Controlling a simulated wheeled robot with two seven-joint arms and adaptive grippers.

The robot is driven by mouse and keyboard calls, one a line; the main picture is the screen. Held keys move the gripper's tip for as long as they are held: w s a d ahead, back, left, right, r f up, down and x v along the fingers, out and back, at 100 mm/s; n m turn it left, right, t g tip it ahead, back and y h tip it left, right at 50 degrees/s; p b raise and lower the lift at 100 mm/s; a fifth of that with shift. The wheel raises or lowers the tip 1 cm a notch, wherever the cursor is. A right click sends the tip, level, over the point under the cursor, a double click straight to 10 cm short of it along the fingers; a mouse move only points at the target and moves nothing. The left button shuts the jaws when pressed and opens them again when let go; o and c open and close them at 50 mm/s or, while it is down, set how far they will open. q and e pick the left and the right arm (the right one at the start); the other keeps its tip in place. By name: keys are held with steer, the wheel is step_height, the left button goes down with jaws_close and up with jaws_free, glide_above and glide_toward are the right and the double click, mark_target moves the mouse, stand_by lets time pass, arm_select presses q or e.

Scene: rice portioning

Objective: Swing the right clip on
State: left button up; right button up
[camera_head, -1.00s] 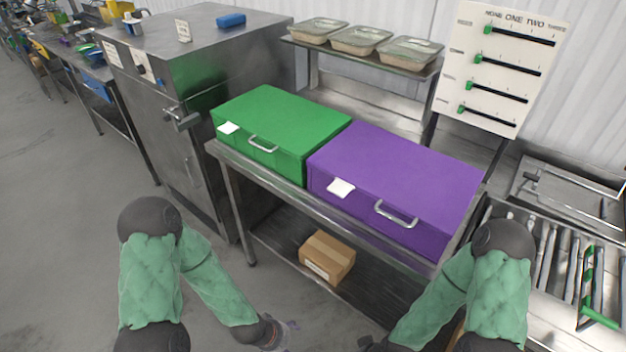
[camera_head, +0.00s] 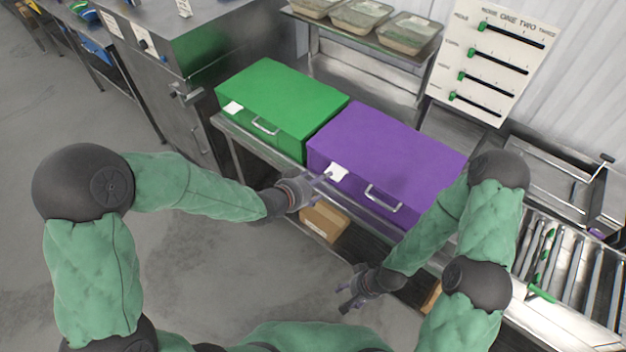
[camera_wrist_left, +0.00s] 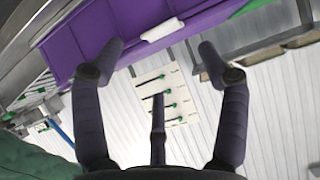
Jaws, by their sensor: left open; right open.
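I cannot make out for sure which part is the right clip. A bar with a green handle (camera_head: 541,294) lies by the metal rollers at the right in the head view. The purple box (camera_head: 392,150) is shut, with a silver handle (camera_head: 384,198) and a white label (camera_head: 337,172) on its front. My left gripper (camera_head: 324,180) is open and empty in front of the purple box, near the label; its open fingers also show in the left wrist view (camera_wrist_left: 160,50). My right gripper (camera_head: 346,304) is open, low in front of the table.
A green box (camera_head: 281,98) stands left of the purple one on the steel table. A cardboard box (camera_head: 325,222) sits on the lower shelf. Covered trays (camera_head: 359,17) stand on the back shelf beside a slider board (camera_head: 487,62). The rollers (camera_head: 566,262) are at the right.

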arm_select(q)
steer(key=b+x, duration=0.4)
steer(key=x, duration=0.4)
steer(key=shift+f, duration=0.2)
